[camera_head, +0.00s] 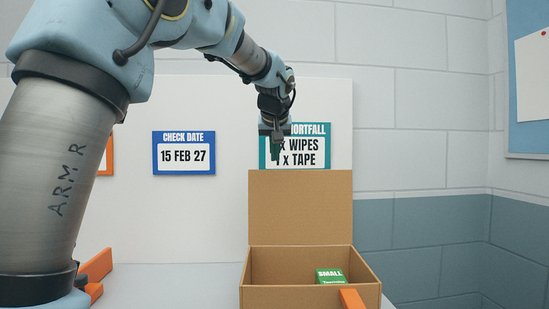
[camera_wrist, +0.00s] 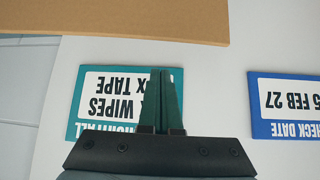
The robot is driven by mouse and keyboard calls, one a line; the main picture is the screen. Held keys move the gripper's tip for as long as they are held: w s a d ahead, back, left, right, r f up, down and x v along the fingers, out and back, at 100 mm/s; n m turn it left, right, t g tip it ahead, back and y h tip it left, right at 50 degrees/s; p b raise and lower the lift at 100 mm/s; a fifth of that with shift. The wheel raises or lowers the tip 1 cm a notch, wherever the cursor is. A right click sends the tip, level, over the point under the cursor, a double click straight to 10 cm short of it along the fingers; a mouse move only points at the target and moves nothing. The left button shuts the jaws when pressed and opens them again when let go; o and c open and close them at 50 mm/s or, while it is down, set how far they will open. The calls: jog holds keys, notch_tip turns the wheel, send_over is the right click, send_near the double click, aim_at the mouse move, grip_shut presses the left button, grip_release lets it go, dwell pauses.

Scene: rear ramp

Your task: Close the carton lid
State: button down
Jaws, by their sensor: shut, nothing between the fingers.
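The brown carton (camera_head: 310,297) stands on the pale table, open at the top. Its lid (camera_head: 300,205) stands upright at the back edge. A green box marked "SMALL" (camera_head: 331,276) lies inside. The lid's edge also shows at the top of the wrist view (camera_wrist: 120,18). My gripper (camera_head: 276,152) points down, above the lid's upper edge and near its left end, in front of the shortfall sign. In the wrist view its two green fingers (camera_wrist: 161,100) are together with nothing between them.
An orange piece (camera_head: 352,299) shows at the carton's front edge. Orange parts (camera_head: 95,265) lie at the lower left. The wall panel behind holds a teal shortfall sign (camera_head: 318,130) and a blue date sign (camera_head: 184,153). The table left of the carton looks clear.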

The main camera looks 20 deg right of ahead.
aim_at(275, 174)
jog(key=w+f, duration=0.1)
jog(key=f+p, duration=0.1)
jog(key=f, duration=0.1)
jog(key=w+d+f+p, duration=0.1)
jog(key=f, duration=0.1)
jog(key=shift+w+f, duration=0.25)
jog(key=shift+w, duration=0.1)
jog(key=shift+s+a+f+p, duration=0.1)
jog(key=shift+s+a+p, duration=0.1)
jog(key=shift+s, duration=0.15)
jog(key=shift+s+a+f+p, duration=0.1)
jog(key=shift+s+p, duration=0.1)
jog(key=shift+s, duration=0.15)
jog(key=shift+s+f+b, duration=0.1)
jog(key=shift+f+b, duration=0.05)
jog(key=shift+b, duration=0.45)
